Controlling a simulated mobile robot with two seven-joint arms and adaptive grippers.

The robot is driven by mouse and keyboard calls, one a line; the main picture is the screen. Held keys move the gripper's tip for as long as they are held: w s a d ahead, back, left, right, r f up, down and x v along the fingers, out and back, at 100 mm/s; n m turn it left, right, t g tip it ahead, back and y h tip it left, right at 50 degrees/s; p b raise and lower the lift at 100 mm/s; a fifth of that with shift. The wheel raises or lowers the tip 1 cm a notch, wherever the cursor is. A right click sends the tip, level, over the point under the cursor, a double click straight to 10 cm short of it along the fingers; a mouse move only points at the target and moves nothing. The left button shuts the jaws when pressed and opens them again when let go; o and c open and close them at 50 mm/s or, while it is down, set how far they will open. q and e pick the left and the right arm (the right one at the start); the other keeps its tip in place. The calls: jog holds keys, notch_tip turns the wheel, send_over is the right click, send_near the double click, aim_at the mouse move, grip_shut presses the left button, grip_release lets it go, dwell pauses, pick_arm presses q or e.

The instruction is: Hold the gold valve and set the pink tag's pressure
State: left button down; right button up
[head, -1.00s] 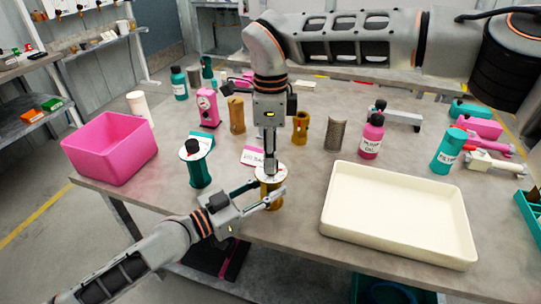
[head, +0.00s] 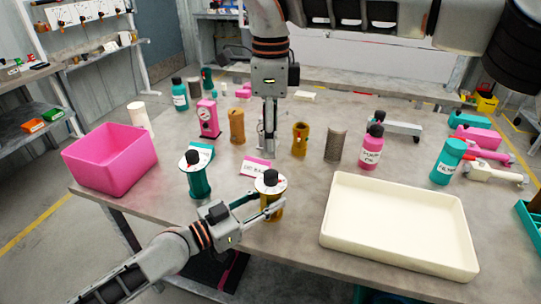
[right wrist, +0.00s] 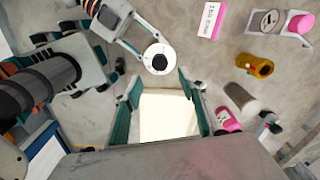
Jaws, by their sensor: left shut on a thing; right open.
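The gold valve (head: 269,207) stands upright at the table's front edge, with a white dial (head: 271,182) and a black knob on top. My left gripper (head: 272,203) is shut on its body from the front. In the right wrist view the dial (right wrist: 160,57) shows from above, beside the left gripper's fingers (right wrist: 143,38). My right gripper (head: 268,153) points down, open and empty, apart from the knob and behind it. The pink tag (head: 257,166) is a pink-and-white card just behind the valve; its print is too small to read surely. The dial's reading is also unclear.
A teal valve (head: 198,178) stands left of the gold one. A cream tray (head: 400,258) lies to the right, a pink bin (head: 110,158) at the far left. Behind are a pink gauge unit (head: 208,118), gold cylinders (head: 300,140), a grey cylinder (head: 336,145) and a pink bottle (head: 371,152).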

notch_tip(320, 180, up, 4)
jog(key=shift+f, duration=0.15)
dwell(0.3)
pick_arm(q)
jog(key=c, duration=1.4)
grip_release()
